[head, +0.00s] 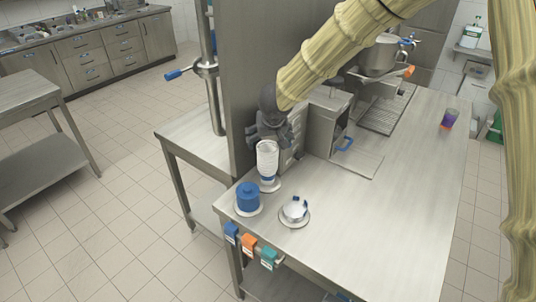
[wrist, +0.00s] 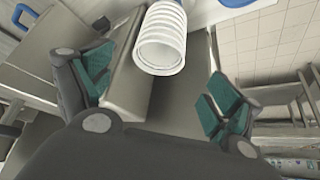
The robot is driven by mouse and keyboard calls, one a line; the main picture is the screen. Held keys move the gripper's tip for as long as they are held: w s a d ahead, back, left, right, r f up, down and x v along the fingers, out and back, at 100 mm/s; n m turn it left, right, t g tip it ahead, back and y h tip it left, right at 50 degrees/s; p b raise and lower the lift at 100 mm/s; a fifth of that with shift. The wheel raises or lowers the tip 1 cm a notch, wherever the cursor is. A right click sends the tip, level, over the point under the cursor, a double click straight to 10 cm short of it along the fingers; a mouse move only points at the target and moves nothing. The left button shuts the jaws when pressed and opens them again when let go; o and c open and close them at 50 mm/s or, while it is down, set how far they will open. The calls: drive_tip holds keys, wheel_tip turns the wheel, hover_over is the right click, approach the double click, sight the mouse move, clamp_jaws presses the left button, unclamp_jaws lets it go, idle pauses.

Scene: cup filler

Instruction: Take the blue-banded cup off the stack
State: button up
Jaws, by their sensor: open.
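A stack of white cups (head: 267,158) stands upright near the left edge of the steel table, on a round white base. A blue part shows low on the stack; I cannot tell whether it is a cup's band or the holder. In the wrist view the ribbed white stack (wrist: 162,40) shows end-on at the top centre. My gripper (head: 271,130) is beside the top of the stack, on its far side in the head view. In the wrist view its teal-padded fingers (wrist: 158,92) are wide apart with nothing between them.
A blue canister (head: 248,197) and a small silver-lidded pot (head: 295,209) stand on white discs near the stack. A grey panel and a steel machine (head: 328,118) stand close behind my gripper. A purple cup (head: 449,119) is far right.

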sight(268, 146)
drive_tip(key=shift+x, duration=2.15)
drive_tip(key=shift+d, duration=0.15)
drive_tip(key=c, duration=0.8)
